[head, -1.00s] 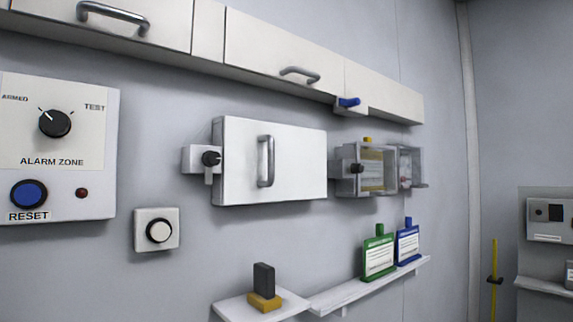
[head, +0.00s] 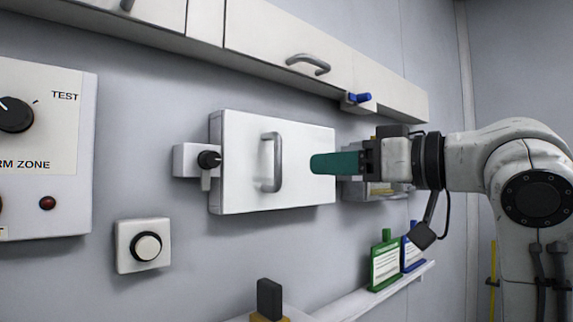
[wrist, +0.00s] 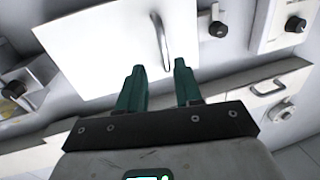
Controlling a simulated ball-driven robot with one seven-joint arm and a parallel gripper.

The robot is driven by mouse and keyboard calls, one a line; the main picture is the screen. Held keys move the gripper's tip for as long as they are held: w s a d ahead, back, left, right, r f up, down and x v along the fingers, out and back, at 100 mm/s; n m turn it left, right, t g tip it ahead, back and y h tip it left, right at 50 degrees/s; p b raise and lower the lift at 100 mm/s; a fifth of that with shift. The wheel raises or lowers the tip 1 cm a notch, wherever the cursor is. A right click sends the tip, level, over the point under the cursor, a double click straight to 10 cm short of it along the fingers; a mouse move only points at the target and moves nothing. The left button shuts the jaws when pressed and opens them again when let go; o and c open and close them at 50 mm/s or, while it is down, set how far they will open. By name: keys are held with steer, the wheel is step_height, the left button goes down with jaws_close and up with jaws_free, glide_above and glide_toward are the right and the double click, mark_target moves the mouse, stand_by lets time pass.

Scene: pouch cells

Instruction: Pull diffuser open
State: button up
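No label reading diffuser shows. A white box with a flat front door (head: 240,150) is on the wall, with a vertical grey bar handle (head: 277,162). The door looks shut. A black knob latch (head: 209,160) sits at its left side. My gripper (head: 314,164) reaches in from the right, its green fingers in front of the door's right part, to the right of the handle. In the wrist view my gripper (wrist: 157,68) has two green fingers spread with an empty gap. The handle (wrist: 162,42) lies ahead of that gap, apart from the fingers, against the white door (wrist: 100,45).
Overhead cabinets (head: 280,40) with bar handles run above. A clear box behind my gripper is mostly hidden. A shelf (head: 375,294) with green (head: 386,262) and blue tags is below. A round button (head: 146,246) is lower left.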

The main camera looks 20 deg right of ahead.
mark_target(278, 180)
steer(key=p+x, duration=0.1)
steer(key=x, duration=0.2)
steer(key=p+x, duration=0.1)
steer(key=x, duration=0.3)
steer(key=r+p+x, duration=0.1)
steer(key=x, duration=0.2)
steer(key=shift+w+a, duration=0.2)
steer(key=shift+a, duration=0.05)
jaws_close()
stand_by(0.4)
